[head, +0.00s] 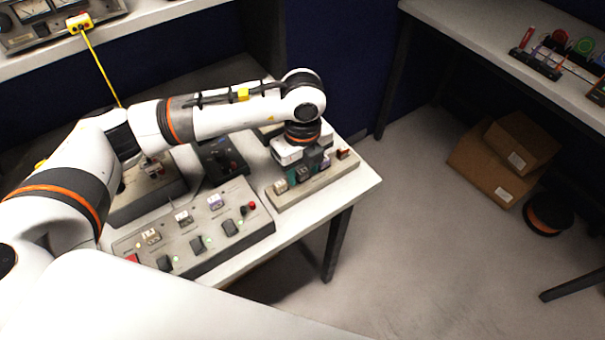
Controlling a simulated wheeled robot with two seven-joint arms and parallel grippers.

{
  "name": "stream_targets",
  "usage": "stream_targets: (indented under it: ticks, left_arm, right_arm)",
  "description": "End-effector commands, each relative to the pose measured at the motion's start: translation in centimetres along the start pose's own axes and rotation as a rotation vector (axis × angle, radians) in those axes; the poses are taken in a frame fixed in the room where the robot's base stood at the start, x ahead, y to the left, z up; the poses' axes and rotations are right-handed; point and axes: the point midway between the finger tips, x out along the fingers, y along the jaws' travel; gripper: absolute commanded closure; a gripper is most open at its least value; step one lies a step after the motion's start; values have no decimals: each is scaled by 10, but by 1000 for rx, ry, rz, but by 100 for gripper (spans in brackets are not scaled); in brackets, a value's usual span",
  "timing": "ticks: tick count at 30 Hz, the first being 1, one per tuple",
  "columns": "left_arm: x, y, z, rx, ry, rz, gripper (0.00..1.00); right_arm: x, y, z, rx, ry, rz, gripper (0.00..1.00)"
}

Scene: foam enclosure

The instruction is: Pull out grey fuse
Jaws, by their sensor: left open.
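The fuse strip (318,186) is a long grey-beige base near the right edge of the white table. Several small blocks stand in a row on it: a pale one (280,186) at the near left end, a teal one partly hidden by my gripper, and a dark one with red (343,154) at the far right end. My left gripper (308,172) points down over the middle of this row and is open. Its fingers cover the middle blocks, so I cannot single out the grey fuse or tell whether the fingers touch it. My right gripper is not in view.
A grey control panel (222,222) with switches and lit green lamps lies left of the strip. A dark device (222,162) stands behind it. The white table (318,205) ends just right of the strip. Cardboard boxes (505,160) and an orange-black spool (548,214) are on the floor.

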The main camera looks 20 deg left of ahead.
Motion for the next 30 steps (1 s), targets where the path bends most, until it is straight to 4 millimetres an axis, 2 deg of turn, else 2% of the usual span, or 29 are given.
stream_targets:
  ticks: [30]
  left_arm:
    - [0, 0, 0, 0, 0, 1, 56]
  right_arm:
    - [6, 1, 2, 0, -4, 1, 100]
